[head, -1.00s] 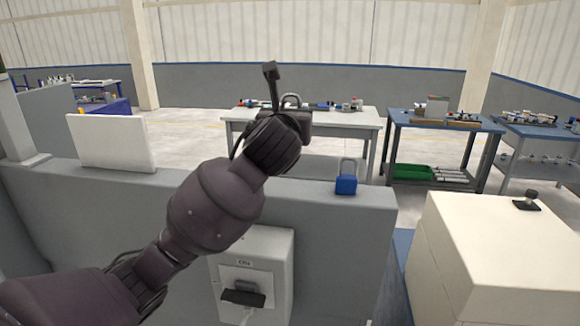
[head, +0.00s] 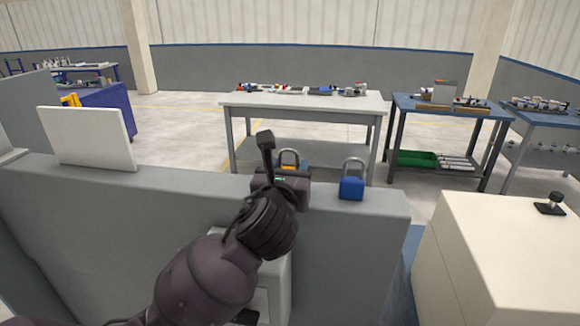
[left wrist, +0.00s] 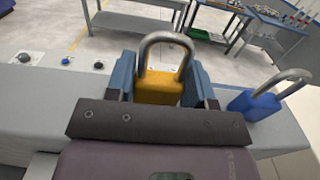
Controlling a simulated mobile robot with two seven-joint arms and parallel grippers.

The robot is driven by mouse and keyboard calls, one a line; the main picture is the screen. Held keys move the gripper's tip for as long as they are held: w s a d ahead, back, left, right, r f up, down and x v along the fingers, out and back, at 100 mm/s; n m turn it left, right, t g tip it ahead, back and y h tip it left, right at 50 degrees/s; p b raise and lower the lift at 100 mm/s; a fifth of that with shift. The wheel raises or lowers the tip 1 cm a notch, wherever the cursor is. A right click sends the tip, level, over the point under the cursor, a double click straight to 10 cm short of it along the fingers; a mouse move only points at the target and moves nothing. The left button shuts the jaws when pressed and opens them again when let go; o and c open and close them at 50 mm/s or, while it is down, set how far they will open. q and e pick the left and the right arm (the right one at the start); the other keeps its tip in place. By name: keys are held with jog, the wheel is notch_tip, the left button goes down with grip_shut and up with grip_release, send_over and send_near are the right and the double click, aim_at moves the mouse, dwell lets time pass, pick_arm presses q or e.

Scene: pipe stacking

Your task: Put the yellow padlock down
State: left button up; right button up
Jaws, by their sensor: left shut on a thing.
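The yellow padlock (left wrist: 160,88) is held between the blue fingers of my left gripper (left wrist: 163,85) in the left wrist view, its steel shackle pointing up. My right gripper is not in view.
A blue padlock (head: 352,187) stands upright on the wall top just right of my left gripper; it also shows in the left wrist view (left wrist: 254,105). A white panel (head: 86,138) stands at the wall's left. A white workbench (head: 305,101) is behind.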

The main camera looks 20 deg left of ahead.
pick_arm(q)
jog(key=shift+s+f, duration=0.1)
jog(key=shift+f, duration=0.05)
jog(key=o, duration=1)
jog(key=shift+f, duration=0.1)
jog(key=shift+c, duration=0.2)
